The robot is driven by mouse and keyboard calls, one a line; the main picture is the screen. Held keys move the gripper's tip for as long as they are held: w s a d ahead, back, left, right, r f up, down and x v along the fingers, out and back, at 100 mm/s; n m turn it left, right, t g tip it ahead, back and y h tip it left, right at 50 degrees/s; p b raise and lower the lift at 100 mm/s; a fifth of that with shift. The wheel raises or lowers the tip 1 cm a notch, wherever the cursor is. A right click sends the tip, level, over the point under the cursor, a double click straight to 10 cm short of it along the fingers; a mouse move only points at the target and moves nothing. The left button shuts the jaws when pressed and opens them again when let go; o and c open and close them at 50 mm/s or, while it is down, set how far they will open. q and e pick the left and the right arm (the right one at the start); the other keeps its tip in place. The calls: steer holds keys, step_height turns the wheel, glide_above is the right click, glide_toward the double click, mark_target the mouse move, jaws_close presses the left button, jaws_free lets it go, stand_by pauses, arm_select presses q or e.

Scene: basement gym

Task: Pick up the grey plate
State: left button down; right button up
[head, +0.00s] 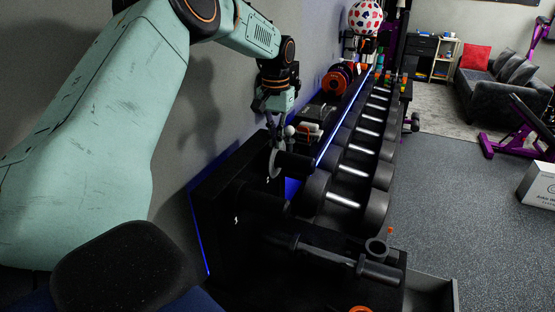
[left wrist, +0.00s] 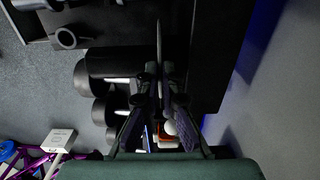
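The grey plate (head: 274,162) is a thin disc standing on edge at the near end of the dumbbell rack, beside a short black cylinder. In the left wrist view the plate (left wrist: 159,45) shows edge-on as a thin upright strip. My left gripper (head: 276,128) points down at the plate's upper edge. In the left wrist view its two dark fingers (left wrist: 159,75) lie on either side of the plate, close to it. The dark fingers hide whether they touch or grip it. My right gripper is not in view.
The black rack (head: 248,215) carries several large dumbbells (head: 346,172) to the right of the plate. A dark bar (head: 330,254) lies at the near end. The wall is close on the left. Grey floor (head: 460,220) is open on the right, with a white box (head: 540,184).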

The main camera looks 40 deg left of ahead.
arm_select(q)
steer(key=shift+a, duration=0.1)
steer(key=shift+d+r, duration=0.1)
steer(key=shift+d, duration=0.1)
steer(key=shift+w+a+b, duration=0.1)
steer(key=shift+b, duration=0.35)
steer(key=w+d+b, duration=0.1)
steer(key=w+d, duration=0.1)
steer(key=d, duration=0.6)
steer(key=w+d+b, duration=0.2)
steer(key=w+d, duration=0.1)
steer(key=d, duration=0.6)
steer(key=shift+w+d, duration=0.15)
steer(key=shift+w, duration=0.1)
steer(key=shift+s, duration=0.15)
